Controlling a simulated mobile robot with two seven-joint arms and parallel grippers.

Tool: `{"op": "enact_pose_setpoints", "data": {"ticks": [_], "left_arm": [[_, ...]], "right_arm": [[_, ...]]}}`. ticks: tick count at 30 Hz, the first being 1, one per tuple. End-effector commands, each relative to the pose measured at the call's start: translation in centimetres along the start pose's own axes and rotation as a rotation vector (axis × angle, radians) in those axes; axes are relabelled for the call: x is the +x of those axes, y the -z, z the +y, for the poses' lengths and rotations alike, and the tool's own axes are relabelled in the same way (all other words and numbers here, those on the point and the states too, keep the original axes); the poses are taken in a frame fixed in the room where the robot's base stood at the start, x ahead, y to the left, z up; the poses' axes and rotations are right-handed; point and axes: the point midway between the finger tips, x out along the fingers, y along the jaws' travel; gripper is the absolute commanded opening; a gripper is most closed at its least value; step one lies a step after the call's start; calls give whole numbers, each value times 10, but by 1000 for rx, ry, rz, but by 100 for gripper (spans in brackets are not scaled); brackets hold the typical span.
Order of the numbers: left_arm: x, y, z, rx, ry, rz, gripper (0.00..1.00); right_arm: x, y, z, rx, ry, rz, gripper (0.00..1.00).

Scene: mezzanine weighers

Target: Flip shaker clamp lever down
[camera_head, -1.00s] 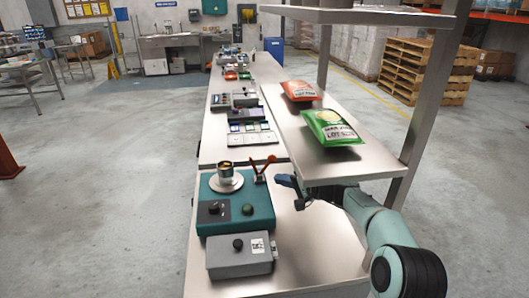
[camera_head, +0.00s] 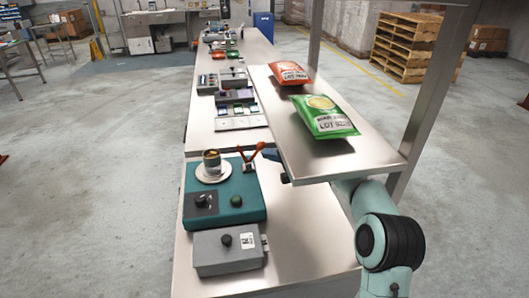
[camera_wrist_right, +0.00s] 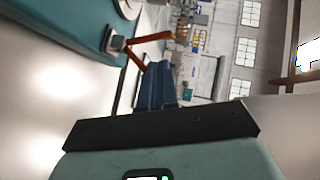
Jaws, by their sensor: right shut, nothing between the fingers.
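The teal shaker (camera_head: 240,205) sits on the near bench, with a metal cup (camera_head: 211,161) on a white round plate on its top. The red clamp lever (camera_head: 254,152) stands up, tilted, at the shaker's back right corner. In the right wrist view the red lever (camera_wrist_right: 150,38) rises from a metal bracket on the teal body, just beyond the fingers. My right gripper (camera_head: 285,178) is mostly hidden by the raised shelf, a little right of the lever. Its blue fingers (camera_wrist_right: 160,82) are shut and empty, apart from the lever as far as I can see. My left gripper is not in view.
A raised metal shelf (camera_head: 285,125) hangs over the right side, carrying a green bag (camera_head: 322,117) and a red bag (camera_head: 289,73). A grey control box (camera_head: 228,250) stands in front of the shaker. Bare bench lies to the right of the box.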

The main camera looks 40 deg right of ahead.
Motion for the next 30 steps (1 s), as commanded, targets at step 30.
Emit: {"op": "enact_pose_setpoints", "data": {"ticks": [30], "left_arm": [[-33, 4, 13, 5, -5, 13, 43]], "right_arm": [[82, 0, 0, -3, -2, -1, 0]]}}
